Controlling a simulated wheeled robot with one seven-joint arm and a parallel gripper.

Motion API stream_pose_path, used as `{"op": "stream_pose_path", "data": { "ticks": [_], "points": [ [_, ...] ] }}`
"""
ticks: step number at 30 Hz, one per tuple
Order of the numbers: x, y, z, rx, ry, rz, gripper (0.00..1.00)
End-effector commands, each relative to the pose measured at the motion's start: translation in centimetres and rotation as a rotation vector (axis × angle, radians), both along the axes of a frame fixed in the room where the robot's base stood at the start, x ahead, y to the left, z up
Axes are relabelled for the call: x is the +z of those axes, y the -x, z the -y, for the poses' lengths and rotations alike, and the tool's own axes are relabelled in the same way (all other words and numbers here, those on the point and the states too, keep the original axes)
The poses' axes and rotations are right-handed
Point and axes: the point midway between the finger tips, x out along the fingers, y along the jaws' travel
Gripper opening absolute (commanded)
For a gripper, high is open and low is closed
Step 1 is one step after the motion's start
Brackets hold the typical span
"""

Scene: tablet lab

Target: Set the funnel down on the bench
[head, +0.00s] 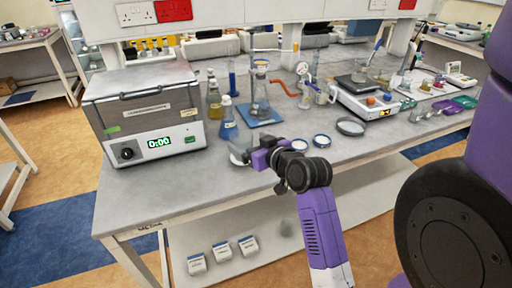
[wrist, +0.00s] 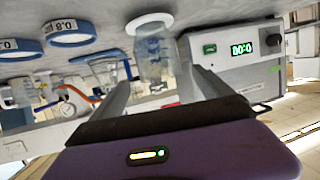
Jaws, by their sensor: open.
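My gripper (head: 250,157) is low over the front of the bench (head: 165,190), with its fingers pointing left and away. Its fingers are spread wide in the wrist view (wrist: 162,78), which is upside down. A pale, glassy piece, seemingly the funnel (head: 238,154), sits at the fingertips in the head view, partly hidden by my gripper. In the wrist view a clear glass shape with a whitish round rim (wrist: 152,23) shows between and beyond the fingers. I cannot tell whether the fingers touch it.
A grey centrifuge box (head: 145,105) stands at the left. A blue-liquid flask (head: 228,125) and a stand on a blue base (head: 260,117) are behind my gripper. Blue-rimmed dishes (head: 321,141) lie to its right. Bare bench lies at the front left.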

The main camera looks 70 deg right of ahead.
Motion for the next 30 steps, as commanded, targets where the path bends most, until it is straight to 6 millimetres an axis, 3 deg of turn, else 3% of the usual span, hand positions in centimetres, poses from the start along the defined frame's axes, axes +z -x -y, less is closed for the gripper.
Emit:
{"op": "stream_pose_path", "data": {
  "ticks": [7, 14, 17, 20, 23, 30],
  "points": [
    [0.9, 2.3, -1.9, 0.001, -0.001, -0.001, 0.90],
    [1.0, 2.6, -2.3, 0.002, -0.002, 0.000, 0.90],
    [0.1, 2.2, -3.5, 0.013, -0.011, 0.001, 0.90],
    [-1.7, 1.4, -6.7, 0.036, -0.031, 0.006, 0.90],
    [-3.9, 1.0, -11.2, 0.073, -0.049, 0.010, 0.90],
    [-7.6, 3.3, -22.4, 0.194, -0.059, 0.008, 0.90]
  ]
}}
